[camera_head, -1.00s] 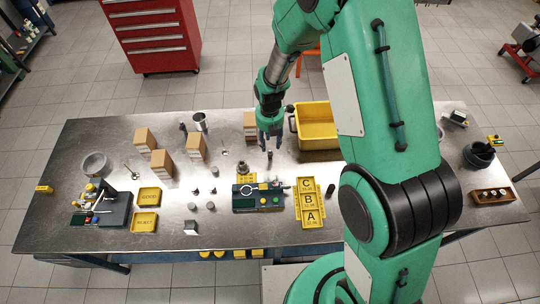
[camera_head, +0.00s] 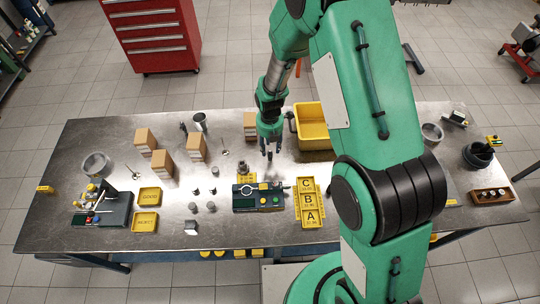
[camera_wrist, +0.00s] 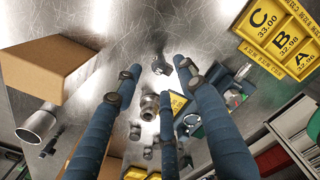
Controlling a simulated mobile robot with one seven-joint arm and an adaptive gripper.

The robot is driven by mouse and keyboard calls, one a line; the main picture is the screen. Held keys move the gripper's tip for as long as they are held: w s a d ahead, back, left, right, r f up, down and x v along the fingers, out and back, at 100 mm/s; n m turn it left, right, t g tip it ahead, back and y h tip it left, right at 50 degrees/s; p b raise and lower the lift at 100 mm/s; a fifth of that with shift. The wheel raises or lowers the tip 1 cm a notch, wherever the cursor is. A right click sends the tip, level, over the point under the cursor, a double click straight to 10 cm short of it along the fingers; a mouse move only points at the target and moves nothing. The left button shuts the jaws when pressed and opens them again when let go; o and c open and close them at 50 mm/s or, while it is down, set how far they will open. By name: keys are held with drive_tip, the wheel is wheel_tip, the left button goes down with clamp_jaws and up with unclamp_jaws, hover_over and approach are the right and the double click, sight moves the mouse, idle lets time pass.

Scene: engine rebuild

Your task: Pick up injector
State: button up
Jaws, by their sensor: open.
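My gripper (camera_head: 269,152) is open, with its fingers pointing down over the middle of the bench. The wrist view also shows its spread blue fingers (camera_wrist: 160,76). A small metallic part (camera_wrist: 160,65), which looks like the injector, stands on the bench between the fingertips, apart from them in the wrist view. In the head view it is largely hidden at the fingertips. I cannot tell how far the tips are above it.
A green fixture (camera_head: 258,199) and a yellow C-B-A tray (camera_head: 309,207) lie nearer the front. A ridged metal part (camera_wrist: 149,105) stands close by. A cardboard box (camera_head: 250,122) and a yellow bin (camera_head: 312,122) stand behind. Several small metal parts lie to the left.

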sight(270, 157)
drive_tip(key=shift+f, duration=1.45)
clamp_jaws()
